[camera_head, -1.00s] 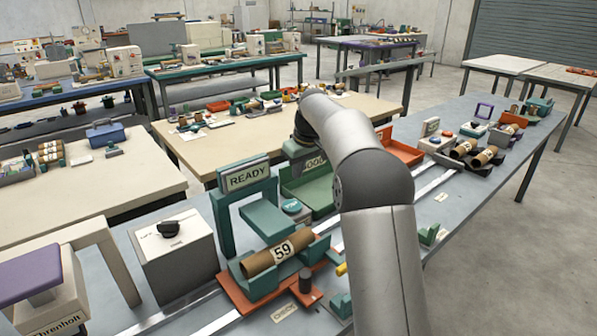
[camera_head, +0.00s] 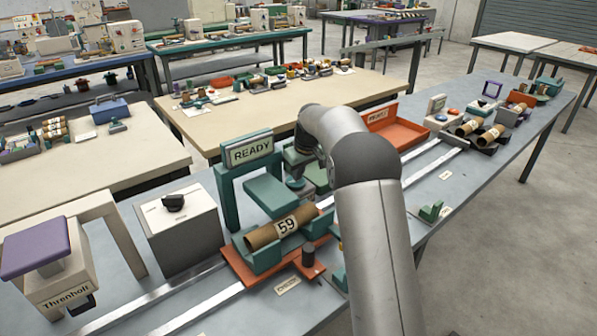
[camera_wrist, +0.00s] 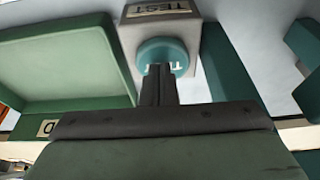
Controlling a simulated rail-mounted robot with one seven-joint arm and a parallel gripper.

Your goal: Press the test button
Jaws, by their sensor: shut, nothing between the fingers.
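The test button (camera_wrist: 168,50) is a round teal cap on a grey box labelled TEST (camera_wrist: 158,10) in the wrist view. My gripper (camera_wrist: 160,72) is shut and empty, with its dark fingertips over the lower edge of the button. They overlap the button in the picture; I cannot tell whether they touch it or whether it is pressed down. In the head view my gripper (camera_head: 297,181) is behind the READY sign's right side, and it and my arm hide most of the button.
A READY sign (camera_head: 250,152) on a teal frame stands beside the button. A cardboard tube marked 59 (camera_head: 264,236) lies in a teal cradle in front. A green tray (camera_wrist: 60,65) is left of the button in the wrist view. A red tray (camera_head: 392,130) stands farther back.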

